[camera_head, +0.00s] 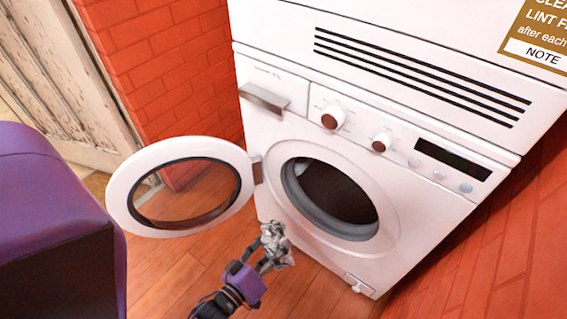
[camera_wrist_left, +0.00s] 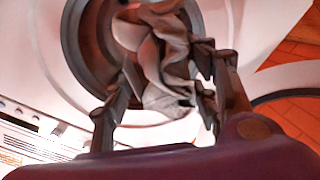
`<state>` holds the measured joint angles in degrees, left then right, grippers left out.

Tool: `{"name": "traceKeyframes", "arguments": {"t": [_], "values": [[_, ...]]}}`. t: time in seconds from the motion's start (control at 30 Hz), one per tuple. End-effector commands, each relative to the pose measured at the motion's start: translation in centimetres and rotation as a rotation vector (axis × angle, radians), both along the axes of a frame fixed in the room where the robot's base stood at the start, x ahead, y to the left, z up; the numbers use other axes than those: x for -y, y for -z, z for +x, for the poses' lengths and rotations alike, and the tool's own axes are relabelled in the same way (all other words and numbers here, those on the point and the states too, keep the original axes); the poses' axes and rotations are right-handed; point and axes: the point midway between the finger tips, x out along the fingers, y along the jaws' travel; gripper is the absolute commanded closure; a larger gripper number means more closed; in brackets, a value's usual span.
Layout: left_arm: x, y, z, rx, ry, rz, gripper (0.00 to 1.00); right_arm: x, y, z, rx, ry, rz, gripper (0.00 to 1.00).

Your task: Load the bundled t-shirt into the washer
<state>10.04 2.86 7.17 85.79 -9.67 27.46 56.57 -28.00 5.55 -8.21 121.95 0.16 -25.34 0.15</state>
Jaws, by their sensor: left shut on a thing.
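The washer (camera_head: 308,232) is white, and its round door (camera_head: 120,188) stands swung wide open to the left. Its drum opening (camera_head: 338,192) is dark and uncovered. My left gripper (camera_head: 268,256) is shut on the bundled t-shirt (camera_head: 274,236), a crumpled pale grey cloth, and holds it in front of the washer, below and left of the opening in the picture. In the left wrist view the t-shirt (camera_wrist_left: 165,65) hangs between the fingers, with the dark round opening (camera_wrist_left: 95,40) behind it. My right gripper is not in view.
A white unit with black vent slots (camera_head: 420,75) sits above the washer. Red brick walls (camera_head: 165,55) stand at left and right. A worn pale door (camera_head: 65,75) is at the back left. Wooden floor (camera_head: 165,275) is clear in front.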

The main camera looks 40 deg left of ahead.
Motion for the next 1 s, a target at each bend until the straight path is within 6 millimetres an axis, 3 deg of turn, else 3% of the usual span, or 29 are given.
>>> {"name": "traceKeyframes", "arguments": {"t": [0.27, 1.0], "values": [[0.2, -0.1, 1.3, 0.038, 0.004, -0.017, 0.80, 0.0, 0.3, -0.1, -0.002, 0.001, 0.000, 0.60], [0.6, 0.1, 12.2, 0.035, 0.006, -0.016, 0.80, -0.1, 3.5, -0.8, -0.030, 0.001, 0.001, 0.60]]}}
